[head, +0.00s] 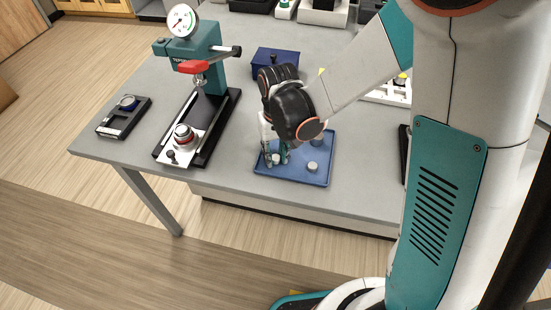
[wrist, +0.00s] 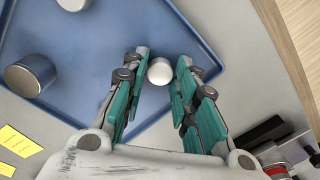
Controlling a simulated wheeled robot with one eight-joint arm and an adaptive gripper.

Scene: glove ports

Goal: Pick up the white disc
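A small white disc (wrist: 160,71) lies on the blue tray (wrist: 110,45), between my gripper's fingertips in the wrist view. In the head view the small disc (head: 276,159) shows at the tray's left side, partly hidden by the fingers. My gripper (wrist: 159,80) is open and points down at the tray, with a finger on each side of the disc. Narrow gaps seem to show between the disc and both fingers. In the head view my gripper (head: 275,158) is low over the left part of the tray (head: 295,179).
A second pale-topped disc (head: 313,167) and a grey metal cylinder (wrist: 30,75) stand on the tray, apart from my gripper. A teal press (head: 205,50) stands left. A dark blue box (head: 275,62) is behind my gripper. Yellow notes (wrist: 15,145) lie beside the tray.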

